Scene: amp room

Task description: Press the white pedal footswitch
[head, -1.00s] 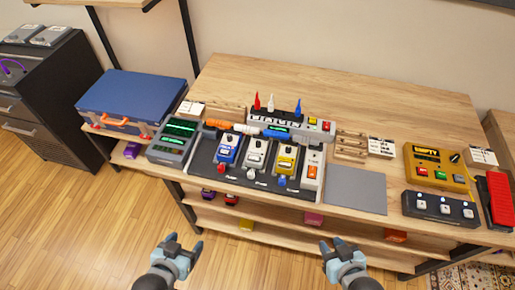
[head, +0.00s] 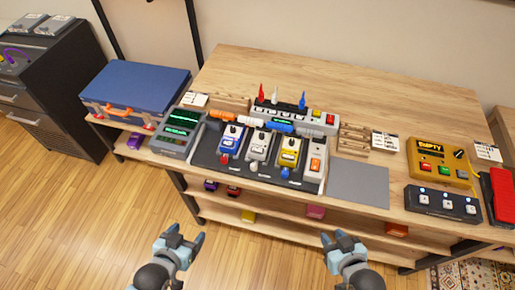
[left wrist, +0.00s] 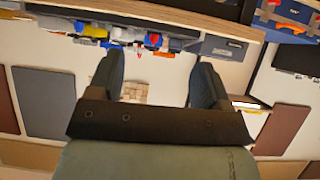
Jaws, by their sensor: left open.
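The white pedal (head: 259,143) stands between a blue pedal (head: 231,139) and a yellow pedal (head: 289,152) on a dark pedalboard (head: 210,160) on the wooden table. Its footswitch (head: 254,164) is at its near end, with nothing touching it. My left gripper (head: 186,236) is open and empty, in front of the table and nearer to me than the pedalboard. In the left wrist view its two fingers (left wrist: 157,85) are apart with nothing between them. My right gripper (head: 340,238) is also open and empty, in front of the table, further right.
A grey-green unit (head: 178,131) stands left of the board, and a white-and-orange pedal (head: 315,166) at its right end. A flat grey pad (head: 358,184) lies further right. The table's front edge and a lower shelf (head: 275,222) with small pedals face my grippers.

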